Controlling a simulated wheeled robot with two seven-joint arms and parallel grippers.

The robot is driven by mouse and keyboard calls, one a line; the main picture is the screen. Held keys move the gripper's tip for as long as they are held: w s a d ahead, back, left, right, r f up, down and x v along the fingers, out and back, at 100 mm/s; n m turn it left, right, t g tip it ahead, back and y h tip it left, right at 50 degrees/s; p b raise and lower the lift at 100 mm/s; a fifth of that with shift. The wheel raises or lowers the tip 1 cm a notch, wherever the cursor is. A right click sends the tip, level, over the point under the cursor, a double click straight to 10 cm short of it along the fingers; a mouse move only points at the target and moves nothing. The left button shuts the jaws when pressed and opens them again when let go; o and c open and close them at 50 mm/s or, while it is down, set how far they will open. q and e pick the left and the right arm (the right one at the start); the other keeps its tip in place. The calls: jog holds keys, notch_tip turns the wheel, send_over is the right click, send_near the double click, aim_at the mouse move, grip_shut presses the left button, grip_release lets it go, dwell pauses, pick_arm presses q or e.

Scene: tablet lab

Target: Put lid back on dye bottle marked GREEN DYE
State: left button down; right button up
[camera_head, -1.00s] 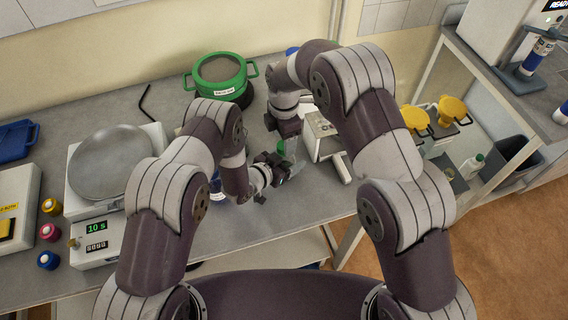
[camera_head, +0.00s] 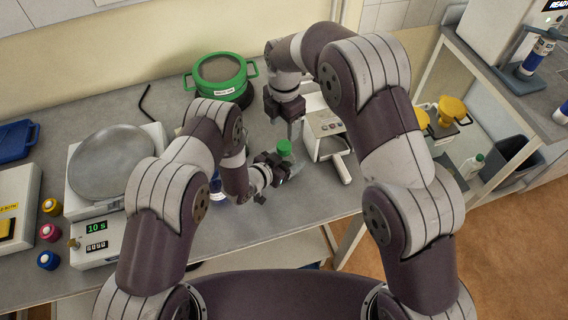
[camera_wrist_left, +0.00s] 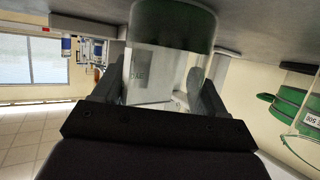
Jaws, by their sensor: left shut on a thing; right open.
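The clear dye bottle (camera_head: 297,168) stands upright at the table's front, partly hidden by my left gripper (camera_head: 274,166). The left gripper is shut on it from the left side. A bright green lid (camera_head: 284,147) sits on top of the bottle; how tightly it sits cannot be told. My right gripper (camera_head: 290,128) is open and empty, pointing down just above and behind the lid.
A white device (camera_head: 325,130) stands close to the right of the bottle. A green pot (camera_head: 217,82) is behind. A scale with a round pan (camera_head: 110,165) and small coloured-cap bottles (camera_head: 50,207) are at the left. A blue-labelled bottle (camera_head: 216,190) stands beside my left forearm.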

aim_at(284, 145)
notch_tip(284, 145, down, 8)
jog(key=shift+r, duration=0.1)
dwell(0.4)
jog(key=c, duration=1.1)
jog(key=m, duration=0.3)
jog(key=o, duration=1.2)
